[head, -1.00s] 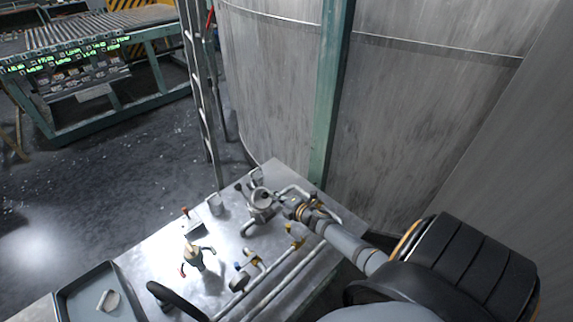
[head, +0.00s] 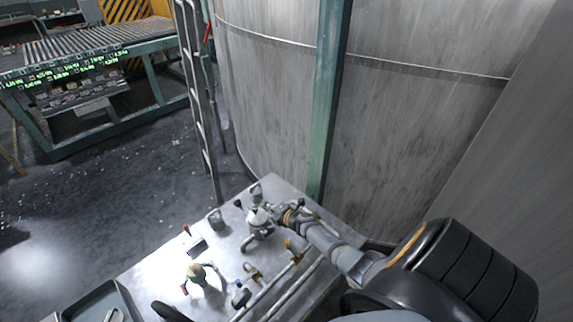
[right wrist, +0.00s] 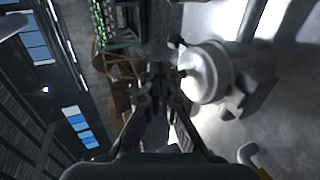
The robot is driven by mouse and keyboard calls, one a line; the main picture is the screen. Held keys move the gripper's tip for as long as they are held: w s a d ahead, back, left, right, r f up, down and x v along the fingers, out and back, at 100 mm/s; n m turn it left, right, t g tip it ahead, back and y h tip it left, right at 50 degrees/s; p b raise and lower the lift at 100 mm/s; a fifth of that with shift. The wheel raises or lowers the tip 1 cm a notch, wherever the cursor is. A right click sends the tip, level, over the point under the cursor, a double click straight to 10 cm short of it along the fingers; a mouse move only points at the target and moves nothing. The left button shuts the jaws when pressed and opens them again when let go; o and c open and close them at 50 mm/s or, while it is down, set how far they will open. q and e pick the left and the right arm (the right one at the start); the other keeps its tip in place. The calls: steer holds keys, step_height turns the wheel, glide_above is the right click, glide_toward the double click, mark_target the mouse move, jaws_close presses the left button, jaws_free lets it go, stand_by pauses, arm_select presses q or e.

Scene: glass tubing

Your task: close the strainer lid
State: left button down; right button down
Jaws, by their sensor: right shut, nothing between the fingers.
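The strainer (head: 257,224) is a small shiny metal body standing on the steel table. Its top now looks like a pale, rounded cap; I cannot tell whether the lid is fully seated. My right gripper (head: 277,213) is shut and empty, right beside the strainer's upper right side. In the right wrist view, the shut fingers (right wrist: 160,78) are close to the left of a large bright metal cylinder (right wrist: 212,72), which seems to be the strainer. A dark knob (right wrist: 174,41) sticks out at its upper left. Contact cannot be made out.
The steel table (head: 150,268) also bears a metal cup (head: 216,218), a small valve fitting (head: 197,273), pipes (head: 268,296) with yellow and blue parts, and a grey tray (head: 96,302). A large metal tank (head: 265,105) and green post (head: 327,100) stand close behind.

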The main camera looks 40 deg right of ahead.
mark_target(261, 210)
steer(key=shift+f+b+x, duration=0.25)
steer(key=shift+b+x, duration=0.65)
steer(key=shift+x, duration=0.65)
steer(key=shift+w+a+f+b, duration=0.1)
steer(key=shift+w+f+b, duration=0.5)
steer(key=shift+b, duration=0.1)
steer(key=shift+r, duration=0.1)
step_height(261, 210, up, 14)
steer(key=p, duration=1.1)
steer(key=shift+p, duration=0.35)
